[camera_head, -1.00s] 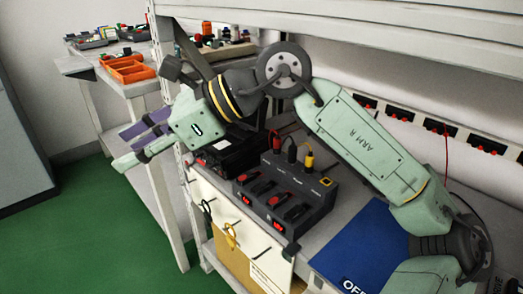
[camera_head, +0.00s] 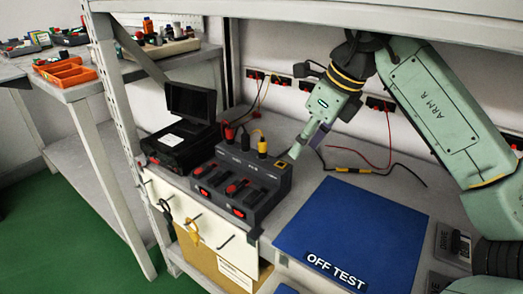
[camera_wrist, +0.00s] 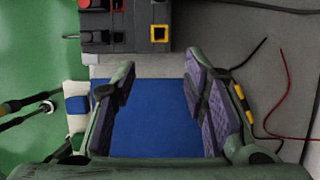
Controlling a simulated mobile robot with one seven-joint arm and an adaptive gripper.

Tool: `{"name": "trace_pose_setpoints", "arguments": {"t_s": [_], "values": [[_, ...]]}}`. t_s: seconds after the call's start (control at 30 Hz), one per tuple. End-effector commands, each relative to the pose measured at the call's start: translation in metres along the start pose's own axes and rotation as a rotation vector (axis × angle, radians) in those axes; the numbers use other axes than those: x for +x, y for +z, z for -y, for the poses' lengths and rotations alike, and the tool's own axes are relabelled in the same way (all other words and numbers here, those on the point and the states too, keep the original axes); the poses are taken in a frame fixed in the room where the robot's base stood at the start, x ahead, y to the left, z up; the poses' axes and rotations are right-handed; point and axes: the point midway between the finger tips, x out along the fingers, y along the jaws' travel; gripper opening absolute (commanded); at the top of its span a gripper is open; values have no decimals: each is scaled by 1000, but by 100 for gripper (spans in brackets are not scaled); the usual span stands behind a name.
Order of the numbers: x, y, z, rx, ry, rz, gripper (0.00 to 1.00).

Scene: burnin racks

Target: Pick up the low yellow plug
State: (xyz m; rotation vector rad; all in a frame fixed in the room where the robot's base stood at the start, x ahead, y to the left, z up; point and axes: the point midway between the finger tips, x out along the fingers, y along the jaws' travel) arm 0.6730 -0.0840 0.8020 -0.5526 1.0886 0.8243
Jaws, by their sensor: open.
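A yellow plug (camera_head: 262,148) stands upright in the top of the dark switch box (camera_head: 240,180), at the right end of its row of plugs. A yellow-and-black piece (camera_head: 354,170) lies low on the bench among loose leads; I cannot tell which one is the low yellow plug. In the wrist view a yellow-and-black piece (camera_wrist: 239,92) shows just right of my right finger, partly hidden. My gripper (camera_head: 306,150) is open and empty, pointing down right of the box. In the wrist view my gripper (camera_wrist: 160,85) has its fingers wide apart over the blue mat (camera_wrist: 160,125).
The OFF TEST mat (camera_head: 350,225) covers the bench front. A black open case (camera_head: 185,130) stands left of the box. A red wire (camera_head: 375,165) lies on the bench behind the mat. A shelf (camera_head: 300,12) hangs overhead. Yellow and black leads hang at the front panel (camera_head: 220,235).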

Motion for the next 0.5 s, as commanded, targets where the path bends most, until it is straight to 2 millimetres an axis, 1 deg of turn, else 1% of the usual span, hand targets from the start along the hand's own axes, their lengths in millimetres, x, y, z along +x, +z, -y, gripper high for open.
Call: {"name": "trace_pose_setpoints", "arguments": {"t_s": [0.03,0.2,0.33,0.5], "values": [[4,12,0,-5,1,0,40],[18,46,-1,-6,2,1,40],[25,62,-1,-3,2,2,40],[29,71,-1,-3,1,2,40]]}}
